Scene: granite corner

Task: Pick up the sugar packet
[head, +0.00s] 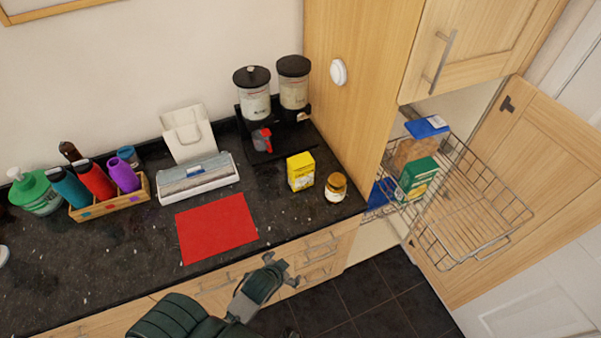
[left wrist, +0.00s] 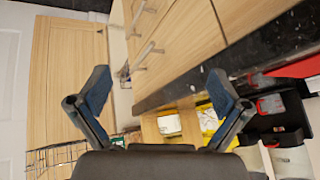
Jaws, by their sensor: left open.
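A yellow packet (head: 300,171), the likeliest sugar packet, stands upright on the dark granite counter (head: 270,205); its print is too small to read. My left gripper (head: 281,268) is open and empty in front of the counter's front edge, below and left of the packet in the head view. In the left wrist view the open fingers (left wrist: 160,90) frame the drawer fronts and counter edge. A yellow patch (left wrist: 209,119) beyond the right finger is probably the packet, partly hidden by that finger. My right gripper is not in view.
A jar (head: 336,187) stands right of the packet, near the counter's edge. A red mat (head: 216,228) lies to its left. Two canisters (head: 253,95) on a black stand are behind. A pull-out wire basket (head: 480,205) holding boxes extends at right.

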